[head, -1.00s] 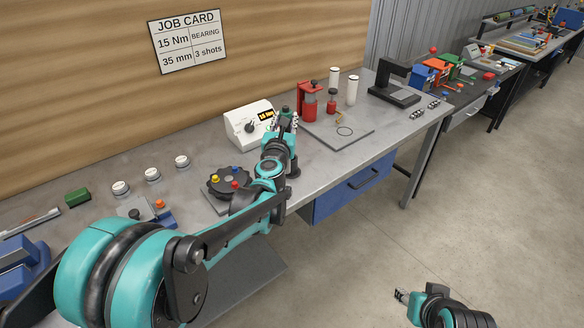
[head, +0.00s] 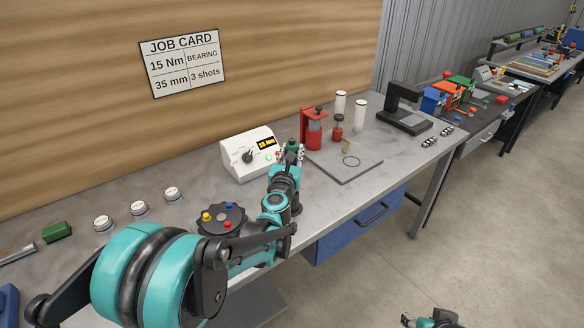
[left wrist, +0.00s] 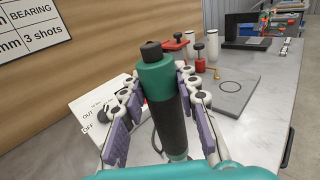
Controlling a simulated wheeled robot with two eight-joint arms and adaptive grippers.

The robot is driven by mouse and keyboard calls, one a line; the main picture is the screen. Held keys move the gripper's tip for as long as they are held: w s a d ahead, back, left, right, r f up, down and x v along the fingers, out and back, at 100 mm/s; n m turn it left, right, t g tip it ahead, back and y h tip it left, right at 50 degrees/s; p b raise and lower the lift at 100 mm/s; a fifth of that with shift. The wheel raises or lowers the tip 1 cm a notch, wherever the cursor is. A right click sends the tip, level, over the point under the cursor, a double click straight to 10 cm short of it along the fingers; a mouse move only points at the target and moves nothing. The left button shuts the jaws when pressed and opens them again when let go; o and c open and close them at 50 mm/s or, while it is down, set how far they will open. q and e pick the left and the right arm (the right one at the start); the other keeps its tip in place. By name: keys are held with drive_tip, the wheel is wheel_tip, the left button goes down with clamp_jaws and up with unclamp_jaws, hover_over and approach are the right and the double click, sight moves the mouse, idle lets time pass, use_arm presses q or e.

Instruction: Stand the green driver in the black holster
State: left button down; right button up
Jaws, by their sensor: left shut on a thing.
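The green driver (left wrist: 156,78) stands nearly upright between my left fingers in the left wrist view, with a green upper part, a dark cap and a black grip. My left gripper (left wrist: 158,98) is shut on it. In the head view my left gripper (head: 290,158) is above the bench just right of the white control box, and the driver is small and mostly hidden by my arm. I cannot make out the black holster in either view. My right gripper (head: 405,320) shows only in part at the bottom edge, away from the bench.
A white control box (head: 240,158) with a lit display stands behind my left gripper. A black dial with coloured knobs (head: 221,219) lies to its left. A grey plate (head: 343,166), a red stand (head: 314,130) and white cylinders (head: 360,115) are to the right.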

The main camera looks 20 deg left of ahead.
use_arm(q)
wheel_tip(320, 180, down, 3)
drive_tip(key=shift+s+f+b, duration=0.1)
drive_tip(key=shift+f+b, duration=0.05)
drive_tip(key=shift+b, duration=0.5)
drive_tip(key=shift+f, duration=0.15)
drive_tip(key=c, duration=1.1)
unclamp_jaws()
drive_tip(key=shift+c, duration=0.2)
